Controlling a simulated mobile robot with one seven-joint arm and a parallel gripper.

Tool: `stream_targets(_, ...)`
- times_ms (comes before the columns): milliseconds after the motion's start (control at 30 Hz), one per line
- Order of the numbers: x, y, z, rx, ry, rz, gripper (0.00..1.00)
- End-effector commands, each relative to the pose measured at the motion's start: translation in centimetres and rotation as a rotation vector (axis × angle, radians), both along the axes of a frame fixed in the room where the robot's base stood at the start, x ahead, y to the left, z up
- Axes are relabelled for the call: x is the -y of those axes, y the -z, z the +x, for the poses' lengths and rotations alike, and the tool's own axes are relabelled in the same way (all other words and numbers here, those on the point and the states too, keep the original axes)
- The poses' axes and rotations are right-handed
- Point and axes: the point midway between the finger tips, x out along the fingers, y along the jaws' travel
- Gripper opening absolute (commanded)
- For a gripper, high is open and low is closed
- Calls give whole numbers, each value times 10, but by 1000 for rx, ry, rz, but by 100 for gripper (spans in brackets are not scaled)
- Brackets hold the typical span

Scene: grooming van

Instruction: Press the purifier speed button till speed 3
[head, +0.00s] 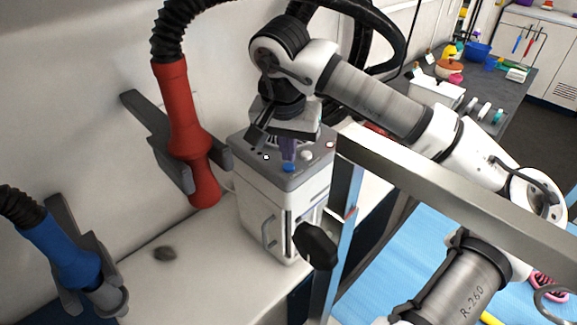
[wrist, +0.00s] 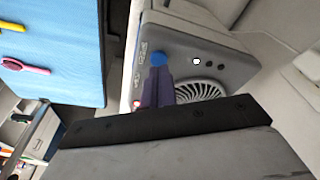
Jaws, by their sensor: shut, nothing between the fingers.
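The purifier (head: 262,205) is a white box with a grey top, standing on the white counter against the wall. A round blue button (head: 289,167) sits near the front edge of its top; it also shows in the wrist view (wrist: 158,58). Beside it is a row of small indicator lights: one glows white (wrist: 196,61) and two are dark (wrist: 215,63). My gripper (head: 289,158) is shut and empty, its purple fingers pointing down at the blue button. In the wrist view its fingertips (wrist: 157,68) are right at the button's edge; I cannot tell whether they touch.
A white knob (head: 306,155) and a red button (head: 330,145) are also on the purifier top, with a fan grille (wrist: 205,90) behind. A red dryer nozzle (head: 183,115) hangs left of the purifier and a blue one (head: 62,245) further left. A grey rail (head: 430,190) crosses in front.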

Motion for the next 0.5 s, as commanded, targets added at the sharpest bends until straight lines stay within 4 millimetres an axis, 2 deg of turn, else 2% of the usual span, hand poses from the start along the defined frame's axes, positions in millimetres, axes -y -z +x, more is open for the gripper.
stream_targets(500,0,17,0,0,0,-1,0)
